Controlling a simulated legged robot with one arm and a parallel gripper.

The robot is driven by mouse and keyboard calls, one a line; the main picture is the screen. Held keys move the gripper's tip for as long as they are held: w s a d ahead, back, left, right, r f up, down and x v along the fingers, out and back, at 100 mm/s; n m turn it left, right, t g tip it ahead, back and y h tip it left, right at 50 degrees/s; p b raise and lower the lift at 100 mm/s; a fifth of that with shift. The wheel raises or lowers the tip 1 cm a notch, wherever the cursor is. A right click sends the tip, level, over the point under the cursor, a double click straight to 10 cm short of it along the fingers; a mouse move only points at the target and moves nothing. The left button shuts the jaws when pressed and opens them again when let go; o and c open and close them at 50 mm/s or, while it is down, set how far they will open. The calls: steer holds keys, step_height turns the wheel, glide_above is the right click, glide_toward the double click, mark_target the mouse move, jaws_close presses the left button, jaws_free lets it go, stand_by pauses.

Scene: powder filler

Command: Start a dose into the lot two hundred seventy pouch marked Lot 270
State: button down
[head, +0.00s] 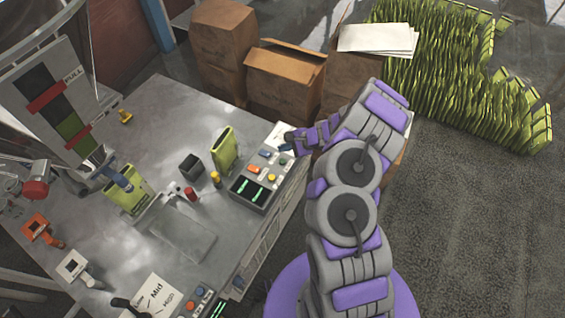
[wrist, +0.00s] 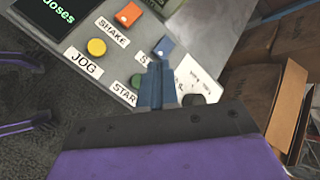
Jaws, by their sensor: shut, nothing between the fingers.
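A control panel (head: 262,176) with green displays stands on the bench's right edge. In the wrist view it has a green button (wrist: 139,80) above a partly covered label reading "STAR", and a blue button (wrist: 164,47) above a mostly hidden label. My gripper (wrist: 157,68) is shut and empty over the panel, its tips just right of the green button; I cannot tell whether they touch. In the head view it is at the panel's far end. A green pouch (head: 124,198) is under the filler nozzle (head: 118,178); another green pouch (head: 225,150) stands behind the panel. Their lot marks are unreadable.
The panel also has a yellow button (wrist: 96,47) labelled JOG and an orange button (wrist: 128,14) labelled SHAKE. A black box (head: 191,167) and small red and yellow items stand nearby. Cardboard boxes (head: 283,80) stand beyond the bench.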

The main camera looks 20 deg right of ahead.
mark_target(285, 162)
steer(key=shift+f+b, duration=1.65)
steer(key=shift+f, duration=1.15)
steer(key=shift+f, duration=0.1)
steer(key=shift+f+b, duration=0.2)
steer(key=shift+b, duration=0.25)
steer(key=shift+a+f+b, duration=0.1)
steer(key=shift+f+b, duration=0.3)
stand_by(0.5)
steer(key=shift+r+p, duration=0.5)
steer(key=shift+r, duration=0.35)
steer(key=shift+r, duration=0.1)
steer(key=shift+r+p, duration=1.55)
steer(key=shift+r, duration=0.85)
